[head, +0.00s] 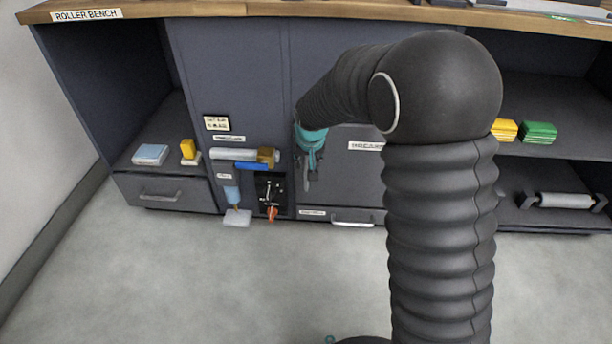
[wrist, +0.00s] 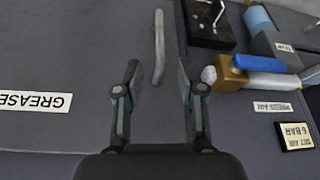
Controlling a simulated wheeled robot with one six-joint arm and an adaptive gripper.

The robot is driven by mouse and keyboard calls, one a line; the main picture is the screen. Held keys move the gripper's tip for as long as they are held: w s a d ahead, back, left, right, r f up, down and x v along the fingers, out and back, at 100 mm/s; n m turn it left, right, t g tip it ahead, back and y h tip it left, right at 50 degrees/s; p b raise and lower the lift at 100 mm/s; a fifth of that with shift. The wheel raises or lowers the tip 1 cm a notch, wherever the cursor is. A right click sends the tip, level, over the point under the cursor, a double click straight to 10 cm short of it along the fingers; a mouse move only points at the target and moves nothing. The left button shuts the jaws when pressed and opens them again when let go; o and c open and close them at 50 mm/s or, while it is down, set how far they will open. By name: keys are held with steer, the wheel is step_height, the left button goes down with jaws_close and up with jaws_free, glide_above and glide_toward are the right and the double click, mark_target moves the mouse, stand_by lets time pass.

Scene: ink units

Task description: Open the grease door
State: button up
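The grease door (head: 345,180) is a dark grey panel in the bench front, shut flush. Its white label (wrist: 36,101) reads GREASE in the wrist view. A grey bar handle (wrist: 159,45) stands out near the door's edge; it partly shows below my gripper in the head view (head: 306,180). My gripper (wrist: 159,75) is open and empty, its two fingers on either side of the handle's near end in the wrist view. I cannot tell how deep the handle lies between them. In the head view my gripper (head: 310,150) is in front of the door, and my arm hides part of it.
Beside the door are a white cylinder with a brass end (head: 235,154), a blue lever (head: 252,166) and a black panel with a red-tipped part (head: 271,190). A drawer handle (head: 352,220) sits below. Open shelves (head: 540,165) are at right. The floor in front is clear.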

mark_target(306, 173)
steer(key=x, duration=1)
steer(key=shift+s+b, duration=0.1)
steer(key=shift+b, duration=0.3)
jaws_close()
